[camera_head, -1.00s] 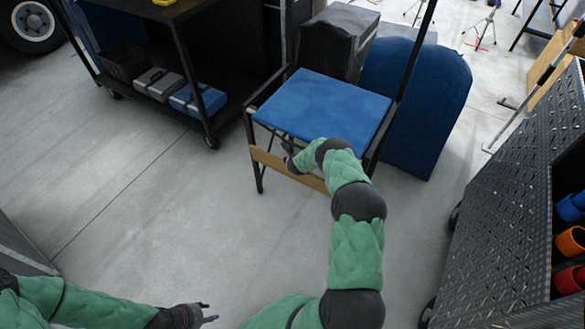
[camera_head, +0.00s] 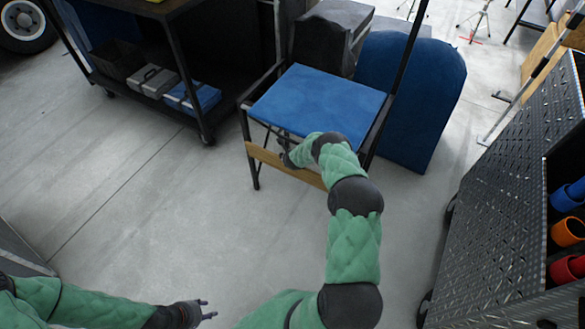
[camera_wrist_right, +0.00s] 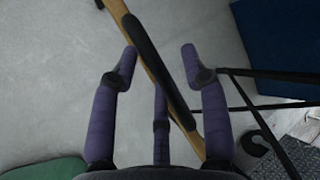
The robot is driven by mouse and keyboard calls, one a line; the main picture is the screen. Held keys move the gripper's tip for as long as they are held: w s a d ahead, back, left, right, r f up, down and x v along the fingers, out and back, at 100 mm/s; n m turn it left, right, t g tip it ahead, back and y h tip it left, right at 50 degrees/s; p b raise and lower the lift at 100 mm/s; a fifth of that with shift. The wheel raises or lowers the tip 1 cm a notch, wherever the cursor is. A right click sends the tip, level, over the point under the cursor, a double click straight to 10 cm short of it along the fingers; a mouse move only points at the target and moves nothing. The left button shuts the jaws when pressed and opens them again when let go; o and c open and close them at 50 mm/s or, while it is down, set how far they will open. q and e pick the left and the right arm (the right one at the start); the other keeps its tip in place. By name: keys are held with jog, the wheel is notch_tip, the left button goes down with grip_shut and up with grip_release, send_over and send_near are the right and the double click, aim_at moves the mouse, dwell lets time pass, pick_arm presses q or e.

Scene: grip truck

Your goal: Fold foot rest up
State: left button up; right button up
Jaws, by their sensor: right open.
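A tall folding chair with a blue seat (camera_head: 318,102) and black frame stands ahead. Its wooden foot rest (camera_head: 262,157) runs low across the front. My right gripper (camera_head: 286,152) is at the foot rest, partly hidden by its own arm in the head view. In the right wrist view, the foot rest (camera_wrist_right: 117,12), with a black strip along it, passes diagonally between the spread fingers of my right gripper (camera_wrist_right: 159,62). The fingers are open and do not clamp it; contact is unclear. My left gripper (camera_head: 207,310) is empty and open at the bottom, far from the chair.
A black cart (camera_head: 198,95) with cases stands left of the chair. A blue padded panel (camera_head: 420,100) stands right behind it. A dark tread-plate cabinet (camera_head: 500,190) fills the right side. The floor left of the chair is clear.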

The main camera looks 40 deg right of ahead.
jog(key=s+a+r, duration=0.4)
jog(key=s+a, duration=0.3)
jog(key=s, duration=0.5)
jog(key=shift+s+a, duration=0.2)
jog(key=shift+s, duration=0.2)
